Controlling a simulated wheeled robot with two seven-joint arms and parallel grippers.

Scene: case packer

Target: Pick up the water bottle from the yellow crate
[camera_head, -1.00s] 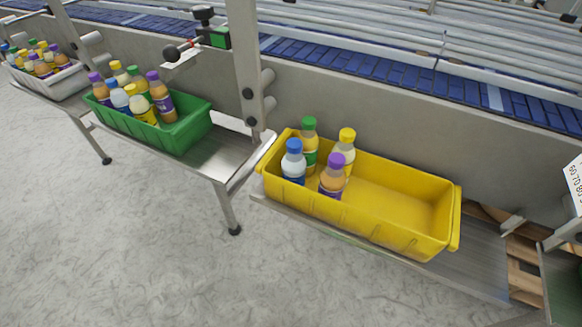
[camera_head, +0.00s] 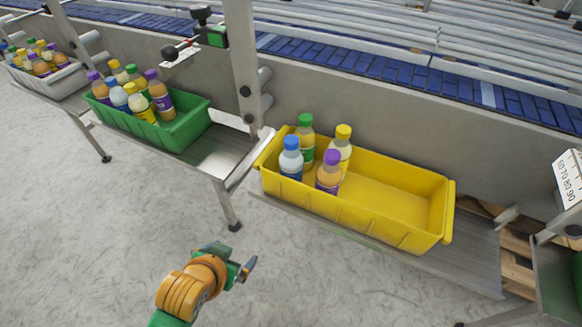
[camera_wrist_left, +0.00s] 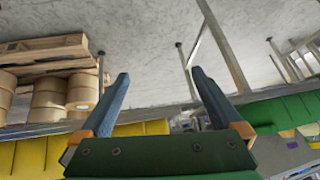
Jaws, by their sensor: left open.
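The yellow crate (camera_head: 405,240) sits on a metal shelf at the centre right of the head view. A bottle with a blue cap and pale body, which looks like the water bottle (camera_head: 290,162), stands in its left end. Beside it are a green-capped bottle (camera_head: 305,135), a yellow-capped bottle (camera_head: 342,148) and a purple-capped bottle (camera_head: 329,175). My left gripper (camera_head: 235,258) is in front of and below the crate, apart from it. In the left wrist view its fingers (camera_wrist_left: 160,78) are spread with nothing between them. My right gripper is not in view.
A metal post (camera_head: 243,70) rises between the yellow and green crates. A conveyor (camera_head: 400,72) runs behind. The right part of the yellow crate is empty.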

